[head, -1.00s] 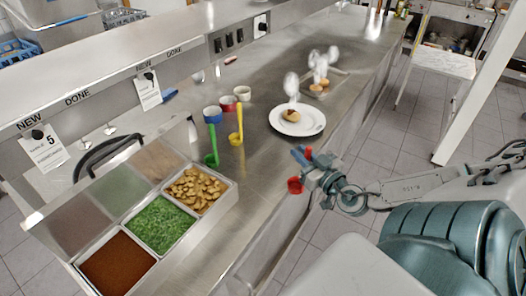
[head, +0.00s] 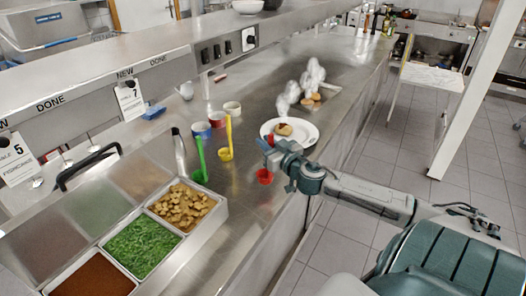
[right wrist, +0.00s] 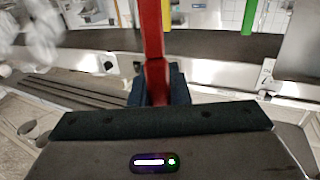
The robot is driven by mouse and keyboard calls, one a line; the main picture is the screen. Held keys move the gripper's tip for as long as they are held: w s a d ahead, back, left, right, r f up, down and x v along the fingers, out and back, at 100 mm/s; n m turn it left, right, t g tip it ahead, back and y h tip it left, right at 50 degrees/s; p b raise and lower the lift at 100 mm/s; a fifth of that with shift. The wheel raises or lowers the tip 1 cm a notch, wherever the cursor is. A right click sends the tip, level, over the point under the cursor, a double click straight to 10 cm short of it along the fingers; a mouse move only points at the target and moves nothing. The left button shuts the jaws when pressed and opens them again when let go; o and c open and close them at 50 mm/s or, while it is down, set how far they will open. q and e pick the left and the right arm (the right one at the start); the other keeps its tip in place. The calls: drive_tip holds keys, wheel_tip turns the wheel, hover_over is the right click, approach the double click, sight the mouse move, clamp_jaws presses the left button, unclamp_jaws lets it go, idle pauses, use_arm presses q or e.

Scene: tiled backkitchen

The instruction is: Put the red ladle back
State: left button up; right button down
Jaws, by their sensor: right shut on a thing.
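The red ladle (head: 264,177) is in my right gripper (head: 276,153) in the head view. Its cup hangs below the fingers, over the counter near the front edge, and a bit of red shows above them. In the right wrist view its red handle (right wrist: 151,40) stands upright between the closed fingers. A green ladle (head: 199,165) and a yellow ladle (head: 228,140) stand upright on the counter to the left of my gripper. My left gripper is not in view.
A white plate (head: 308,137) with a bun (head: 284,130) lies just beyond my right gripper. Blue (head: 201,130), red (head: 217,119) and white (head: 232,108) cups stand behind the ladles. Food bins with nuggets (head: 181,207) and greens (head: 142,247) are at front left.

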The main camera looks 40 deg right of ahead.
drive_tip(key=f, duration=0.1)
drive_tip(key=w+f+p, duration=0.1)
drive_tip(key=f, duration=0.1)
drive_tip(key=shift+w+f, duration=0.3)
drive_tip(key=shift+w, duration=0.1)
drive_tip(key=shift+f, duration=0.1)
drive_tip(key=c, duration=1.4)
unclamp_jaws()
drive_tip(key=shift+o, duration=0.2)
drive_tip(key=shift+s, duration=0.1)
